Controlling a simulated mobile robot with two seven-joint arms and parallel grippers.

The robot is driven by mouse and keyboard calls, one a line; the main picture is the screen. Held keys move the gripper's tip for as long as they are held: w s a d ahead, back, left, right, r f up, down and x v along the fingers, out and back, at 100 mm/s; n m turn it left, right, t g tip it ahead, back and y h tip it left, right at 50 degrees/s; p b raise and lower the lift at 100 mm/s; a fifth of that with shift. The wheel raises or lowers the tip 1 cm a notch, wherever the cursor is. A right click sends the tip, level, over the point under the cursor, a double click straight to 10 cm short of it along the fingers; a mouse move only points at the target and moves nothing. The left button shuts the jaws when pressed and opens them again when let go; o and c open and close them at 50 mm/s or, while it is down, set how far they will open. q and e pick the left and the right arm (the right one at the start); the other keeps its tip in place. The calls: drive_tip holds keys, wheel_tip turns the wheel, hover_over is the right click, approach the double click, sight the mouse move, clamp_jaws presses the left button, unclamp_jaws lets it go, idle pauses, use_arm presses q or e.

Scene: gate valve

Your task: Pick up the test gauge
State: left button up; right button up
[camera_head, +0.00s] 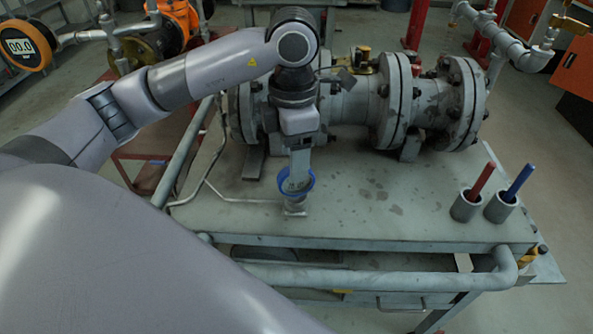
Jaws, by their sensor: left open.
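My left gripper (297,183) points straight down over the near middle of the grey bench. Its jaws are open. A blue round-rimmed thing, which looks like the test gauge (311,187), is right at the fingertips, with a small pale metal foot (294,208) on the bench top below it. The fingers overlap the blue rim in the picture, so its face is mostly hidden. I cannot tell whether the fingers touch it. My right gripper is not in view.
The bench (370,215) carries a large grey flanged valve body (350,100) behind the gripper. Two grey cups hold a red stick (481,180) and a blue stick (519,181) at the right. An orange digital gauge (22,47) is at the far left. The bench's middle right is clear.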

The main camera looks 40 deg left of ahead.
sight(296, 185)
use_arm(q)
drive_tip(key=shift+w+a, duration=0.1)
drive_tip(key=shift+w, duration=0.1)
drive_tip(key=shift+w+f, duration=0.1)
drive_tip(key=shift+f, duration=0.15)
drive_tip(key=f, duration=0.6)
drive_tip(key=shift+w+a+f, duration=0.1)
drive_tip(key=shift+w+f, duration=0.15)
drive_tip(key=shift+f, duration=0.05)
drive_tip(key=shift+p, duration=0.3)
clamp_jaws()
